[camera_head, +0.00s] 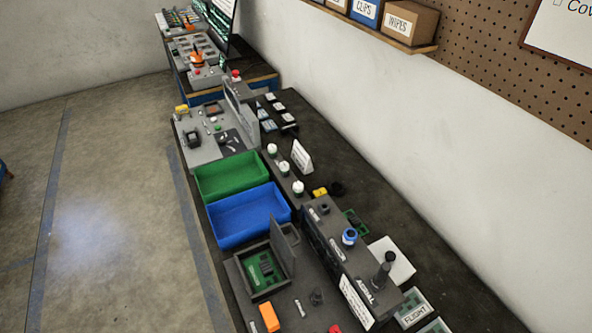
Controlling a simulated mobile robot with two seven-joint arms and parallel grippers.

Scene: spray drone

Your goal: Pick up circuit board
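One green circuit board (264,271) lies inside a dark grey open-lidded box (242,285) on the near part of the bench. Another green board (355,222) lies on the bench behind the dark labelled rack, partly hidden by it. Neither of my grippers shows in this view.
A blue bin (247,214) and a green bin (231,176) stand empty beyond the open box. The labelled rack (345,250) stands right of the box. An orange block (269,317) lies in front. The floor at left is clear.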

